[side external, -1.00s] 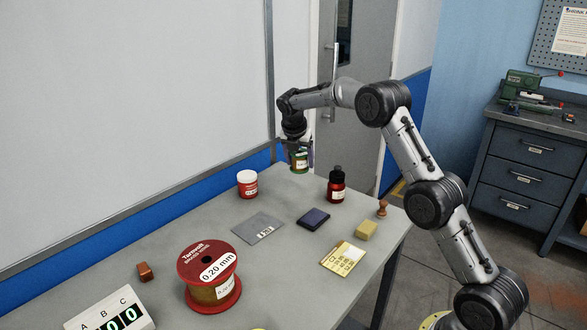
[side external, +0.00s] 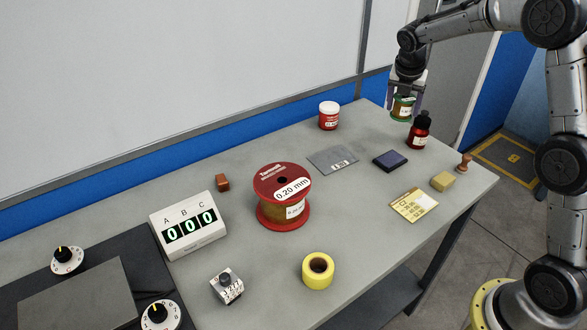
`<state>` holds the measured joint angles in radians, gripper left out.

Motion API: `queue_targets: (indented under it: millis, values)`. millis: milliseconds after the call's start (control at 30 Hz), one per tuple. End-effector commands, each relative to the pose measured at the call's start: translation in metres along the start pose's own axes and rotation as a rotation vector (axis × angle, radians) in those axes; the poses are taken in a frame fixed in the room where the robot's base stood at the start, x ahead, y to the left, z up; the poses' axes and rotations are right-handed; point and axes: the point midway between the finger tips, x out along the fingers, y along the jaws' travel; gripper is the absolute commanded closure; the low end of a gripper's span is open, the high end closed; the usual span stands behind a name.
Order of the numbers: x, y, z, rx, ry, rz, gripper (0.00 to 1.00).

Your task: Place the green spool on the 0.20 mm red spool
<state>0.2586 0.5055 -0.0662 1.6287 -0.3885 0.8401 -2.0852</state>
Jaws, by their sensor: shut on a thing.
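The green spool (side external: 402,108) is a small spool with green ends and a copper-coloured middle. My gripper (side external: 405,100) is shut on it and holds it above the far right end of the table, behind the dark red bottle. The 0.20 mm red spool (side external: 269,212) stands upright on the middle of the table, with a white 0.20 mm label on its red top and copper-coloured wire around it. Its top is bare, with a dark centre hole. My gripper is well to the right of it and farther back.
Between them lie a grey plate (side external: 324,160) and a dark pad (side external: 390,161). A red-and-white jar (side external: 329,117) and a dark red bottle (side external: 419,132) stand at the back. A yellow tape roll (side external: 319,273) and a white counter (side external: 201,248) are near the red spool.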

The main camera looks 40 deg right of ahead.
Motion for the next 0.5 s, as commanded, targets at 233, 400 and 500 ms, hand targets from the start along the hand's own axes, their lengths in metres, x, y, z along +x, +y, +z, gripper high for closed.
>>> queue_targets:
  millis: [233,400,500]
  values:
    - [-0.034,0.013,-0.044,-0.201,-0.006,0.091,1.00]
    - [-0.074,0.030,-0.091,-0.382,-0.008,0.167,1.00]
    - [-0.102,0.038,-0.126,-0.506,-0.007,0.218,1.00]
